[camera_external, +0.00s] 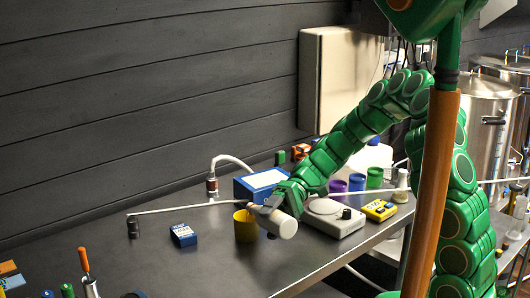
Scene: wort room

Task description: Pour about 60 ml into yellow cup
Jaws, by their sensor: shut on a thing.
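The yellow cup (245,226) stands upright on the dark bench, left of my gripper. My gripper (284,203) is shut on a whitish, rounded container (284,228). The container is tipped far over, nearly lying on its side, with its left end close to the yellow cup's right rim. Whether the two touch cannot be told. The fingertips are partly hidden by the container and the green wrist. No liquid stream can be made out, and the level inside the cup is not visible.
Behind stands a blue box with a white top (262,181). A white flat device (332,218) and a yellow device (379,210) lie to the right. A small blue box (183,235) lies left; the front bench is largely clear.

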